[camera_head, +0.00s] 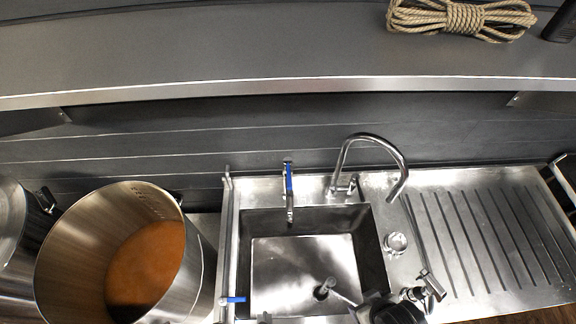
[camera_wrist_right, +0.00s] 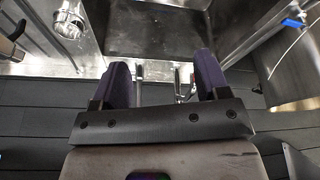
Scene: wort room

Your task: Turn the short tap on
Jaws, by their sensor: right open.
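The short tap (camera_head: 289,200) stands at the back edge of the sink (camera_head: 378,250), left of the tall curved tap (camera_head: 400,170). It has a slim blue lever, in line with its spout as seen from above. Only a dark part of my right gripper (camera_head: 390,312) shows at the bottom edge of the head view, well apart from the short tap. In the right wrist view my right gripper (camera_wrist_right: 163,75) has two dark purple fingers spread apart with nothing held. Thin chrome parts show behind the gap; I cannot tell which tap they belong to. My left gripper is out of view.
A large steel pot (camera_head: 193,265) with orange-brown liquid stands left of the sink. A second blue-handled valve (camera_head: 233,300) is at the sink's left front. A small metal cup (camera_head: 396,243) and ribbed drainboard (camera_head: 480,230) lie right. A shelf (camera_head: 250,60) with rope (camera_head: 465,17) hangs above.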

